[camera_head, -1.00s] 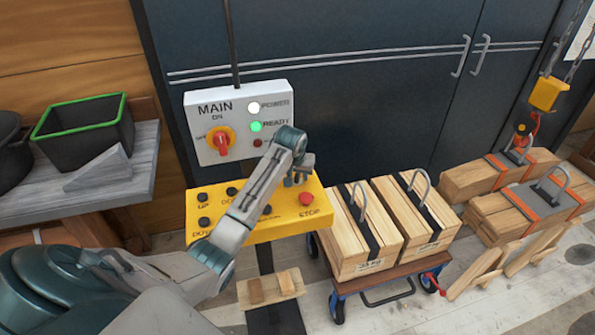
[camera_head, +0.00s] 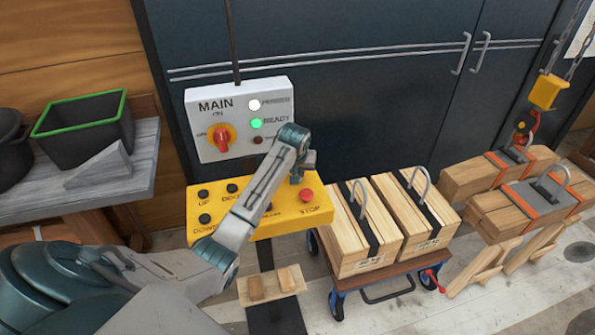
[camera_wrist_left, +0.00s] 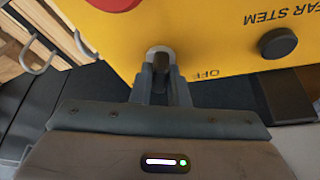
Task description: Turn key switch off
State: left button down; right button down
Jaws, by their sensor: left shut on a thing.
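The yellow control box (camera_head: 262,232) stands low in front of the dark cabinet. In the left wrist view its yellow face (camera_wrist_left: 220,30) shows an OFF label beside a small grey metal key switch (camera_wrist_left: 158,52). How far the key is turned I cannot tell. My right gripper is not in view.
A red STOP button (camera_head: 306,195) is close to my gripper. The MAIN panel (camera_head: 240,118) has a lit white POWER lamp and green READY lamp. A cart with timber crates (camera_head: 385,225) stands to the right. A hook (camera_head: 545,92) hangs at the far right.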

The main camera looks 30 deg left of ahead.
pick_arm(q)
jog(key=n, duration=0.2)
jog(key=n+g+y, duration=0.1)
jog(key=n, duration=0.2)
jog(key=shift+w+d+r+y, duration=0.1)
jog(key=shift+w+d+y, duration=0.1)
jog(key=shift+y, duration=0.1)
jog(key=n+g, duration=0.1)
jog(key=n, duration=0.1)
jog(key=n+g+y, duration=0.1)
jog(key=n, duration=0.2)
jog(key=shift+w+n, duration=0.15)
jog(key=shift+n, duration=0.15)
jog(key=c, duration=1.4)
grip_release()
jog(key=shift+d+r, duration=0.1)
